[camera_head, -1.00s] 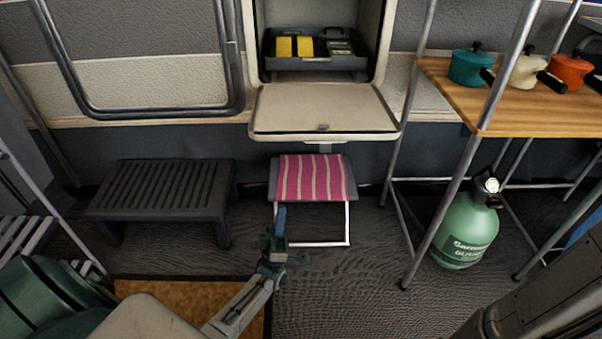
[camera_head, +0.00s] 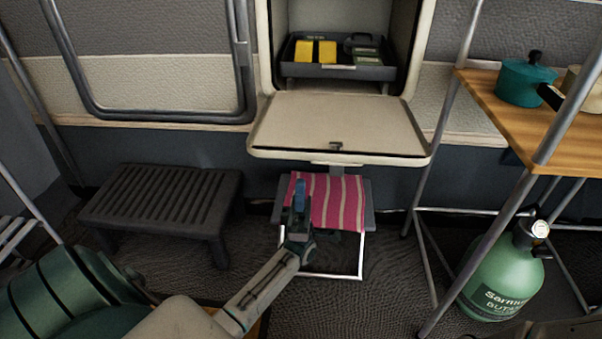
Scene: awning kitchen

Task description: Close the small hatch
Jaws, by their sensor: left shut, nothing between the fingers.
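The small hatch (camera_head: 300,124) is a cream flap hinged at the bottom of an opening in the caravan wall. It hangs open, folded down and outward, about level, with a dark latch (camera_head: 336,146) near its front edge. Behind it the compartment holds a dark tray (camera_head: 340,73) with yellow boxes (camera_head: 315,51) and other items. My left gripper (camera_head: 299,196) is shut and empty, pointing up. In the picture it is below the hatch's front edge and in front of the striped stool, apart from the hatch. My right gripper is not in view.
A folding stool with a pink striped cloth (camera_head: 338,199) stands below the hatch. A dark step (camera_head: 165,205) is at left. A metal-framed wooden shelf with a teal pot (camera_head: 524,82) and a green gas bottle (camera_head: 499,275) stand at right.

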